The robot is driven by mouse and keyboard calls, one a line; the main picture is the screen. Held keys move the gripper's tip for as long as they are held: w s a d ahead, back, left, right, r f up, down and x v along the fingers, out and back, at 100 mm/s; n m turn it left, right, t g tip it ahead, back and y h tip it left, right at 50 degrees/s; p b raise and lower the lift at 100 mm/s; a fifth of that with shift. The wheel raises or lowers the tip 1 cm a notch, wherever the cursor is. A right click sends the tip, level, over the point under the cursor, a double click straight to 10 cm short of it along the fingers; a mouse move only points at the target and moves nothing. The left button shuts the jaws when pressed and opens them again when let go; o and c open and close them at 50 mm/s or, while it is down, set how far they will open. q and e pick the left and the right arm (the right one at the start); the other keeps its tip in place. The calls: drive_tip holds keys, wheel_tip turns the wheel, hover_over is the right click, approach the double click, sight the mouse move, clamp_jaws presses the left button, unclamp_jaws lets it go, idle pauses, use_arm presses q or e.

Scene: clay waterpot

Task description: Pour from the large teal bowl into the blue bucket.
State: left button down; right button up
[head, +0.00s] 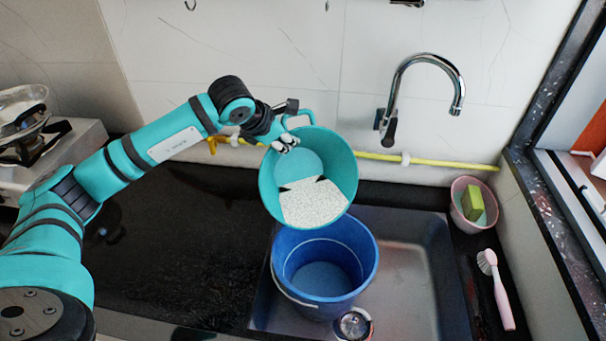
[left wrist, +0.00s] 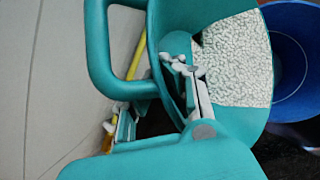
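The large teal bowl (head: 345,158) has a looped handle and is held above the blue bucket, tilted with its mouth toward the camera. White speckled contents (head: 312,203) lie against its lower side. My left gripper (head: 287,142) is shut on the bowl's rim near the handle. In the left wrist view the bowl (left wrist: 232,118), its white contents (left wrist: 237,62) and the gripper fingers (left wrist: 160,95) show close up. The blue bucket (head: 283,262) stands upright in the sink below the bowl; part of it also shows in the left wrist view (left wrist: 296,50). My right gripper is out of view.
The steel sink (head: 405,270) is open to the right of the bucket. A chrome faucet (head: 420,62) and yellow hose (head: 440,163) are behind. A pink bowl with a green sponge (head: 473,203) and a brush (head: 496,285) sit at right. The black counter (head: 180,240) is clear at left.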

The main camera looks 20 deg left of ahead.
use_arm(q)
drive_tip(key=shift+s+d+r+t+y+b, duration=0.3)
drive_tip(key=shift+s+d+r+t+b, duration=0.1)
drive_tip(key=shift+s+d+r+b, duration=0.2)
drive_tip(key=shift+w+r, duration=0.1)
idle(1.0)
drive_tip(key=shift+s+d+r+m+t+y+b, duration=0.4)
drive_tip(key=shift+s+d+r+b, duration=0.3)
drive_tip(key=shift+b, duration=0.6)
drive_tip(key=shift+s+d, duration=0.1)
idle(0.6)
